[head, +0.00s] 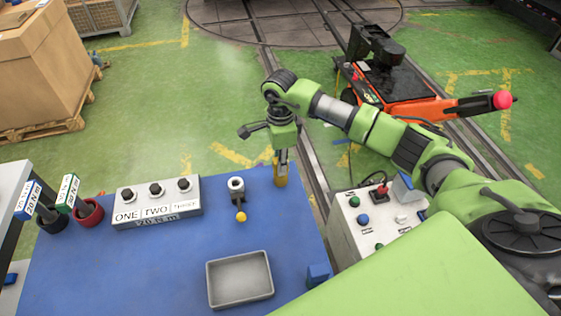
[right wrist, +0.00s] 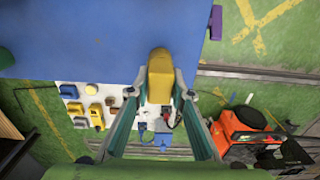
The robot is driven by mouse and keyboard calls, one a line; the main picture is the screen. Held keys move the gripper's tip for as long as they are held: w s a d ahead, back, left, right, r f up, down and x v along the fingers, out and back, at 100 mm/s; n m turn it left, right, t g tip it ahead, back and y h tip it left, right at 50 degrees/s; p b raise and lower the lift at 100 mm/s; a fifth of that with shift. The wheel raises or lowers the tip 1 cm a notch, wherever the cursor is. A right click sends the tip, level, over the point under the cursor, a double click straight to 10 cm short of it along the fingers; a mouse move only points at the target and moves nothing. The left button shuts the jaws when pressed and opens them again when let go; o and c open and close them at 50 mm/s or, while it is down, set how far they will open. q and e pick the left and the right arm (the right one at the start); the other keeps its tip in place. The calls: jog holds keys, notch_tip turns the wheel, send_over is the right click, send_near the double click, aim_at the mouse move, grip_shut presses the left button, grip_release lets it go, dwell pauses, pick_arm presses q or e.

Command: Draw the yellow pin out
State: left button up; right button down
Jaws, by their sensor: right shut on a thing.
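The yellow pin (head: 280,180) is a blocky yellow piece at the far right corner of the blue bench top in the head view. My right gripper (head: 281,159) is above it, pointing down and shut on it. In the right wrist view the yellow pin (right wrist: 160,76) stands between the two fingers of the right gripper (right wrist: 160,100). The pin's lower end is hidden, so I cannot tell whether it still sits in a hole. My left gripper is not in view.
On the blue bench (head: 100,262) are a box labelled ONE, TWO, THREE (head: 158,203), a grey fitting with a yellow ball (head: 241,216) and an empty grey tray (head: 240,279). A control panel (head: 375,220) is to the right. An orange cart (head: 400,95) stands beyond.

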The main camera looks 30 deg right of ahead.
jog(key=shift+r+p, duration=0.3)
jog(key=shift+r, duration=0.5)
jog(key=shift+r+p, duration=1.4)
jog(key=shift+r, duration=1.55)
jog(key=shift+r, duration=0.1)
notch_tip(320, 180, up, 5)
jog(key=shift+f+p, duration=0.1)
jog(key=shift+p, duration=1.15)
